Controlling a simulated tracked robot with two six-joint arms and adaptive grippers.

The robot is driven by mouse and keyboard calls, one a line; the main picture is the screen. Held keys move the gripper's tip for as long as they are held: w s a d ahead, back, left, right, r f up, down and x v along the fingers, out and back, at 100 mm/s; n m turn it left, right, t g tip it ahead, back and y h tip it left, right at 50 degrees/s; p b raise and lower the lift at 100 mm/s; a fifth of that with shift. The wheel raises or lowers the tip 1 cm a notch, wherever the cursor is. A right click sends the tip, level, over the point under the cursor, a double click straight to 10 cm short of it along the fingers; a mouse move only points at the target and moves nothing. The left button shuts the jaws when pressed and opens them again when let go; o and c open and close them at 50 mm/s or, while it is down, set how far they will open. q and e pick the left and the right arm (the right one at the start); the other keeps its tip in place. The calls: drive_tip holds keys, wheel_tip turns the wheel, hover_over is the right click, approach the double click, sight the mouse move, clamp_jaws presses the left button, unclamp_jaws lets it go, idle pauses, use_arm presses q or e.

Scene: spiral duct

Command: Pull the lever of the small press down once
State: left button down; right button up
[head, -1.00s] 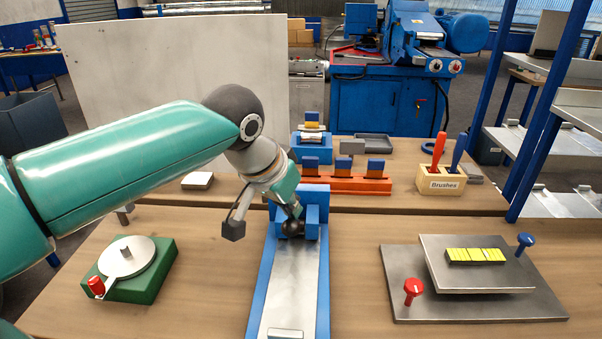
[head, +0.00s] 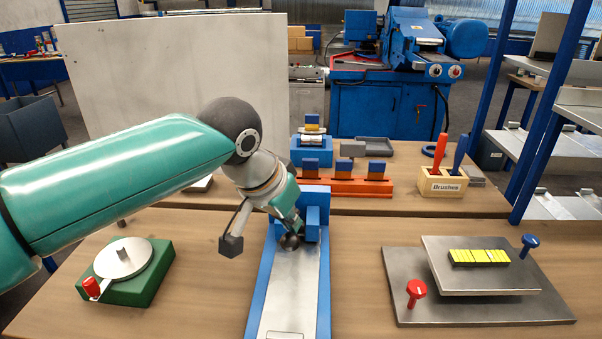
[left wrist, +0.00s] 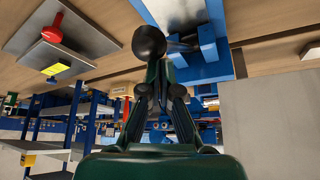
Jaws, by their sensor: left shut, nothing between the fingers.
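The small press (head: 321,285) stands in the middle of the table, with a blue frame, a pale metal bed and blue posts at its far end. Its lever ends in a black ball knob (head: 291,241), in front of the posts. The knob is large in the left wrist view (left wrist: 149,40), with a grey lever rod behind it. My left gripper (head: 293,226) is shut and empty, its fingertips right at the knob and seemingly touching it. The fingers converge beneath the knob in the left wrist view (left wrist: 152,68). Much of the lever rod is hidden in the head view.
A green box with a round plate and red-knobbed crank (head: 125,268) stands at left. A steel plate fixture (head: 480,275) with red and blue knobs is at right. Bare table lies either side of the press.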

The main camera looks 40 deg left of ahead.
use_arm(q)
drive_tip(key=shift+s+f, duration=0.1)
drive_tip(key=shift+f, duration=0.05)
drive_tip(key=shift+s+d+f+b, duration=0.2)
drive_tip(key=shift+s+f+b, duration=0.1)
drive_tip(key=shift+f+b, duration=0.35)
drive_tip(key=shift+f, duration=0.1)
idle(0.3)
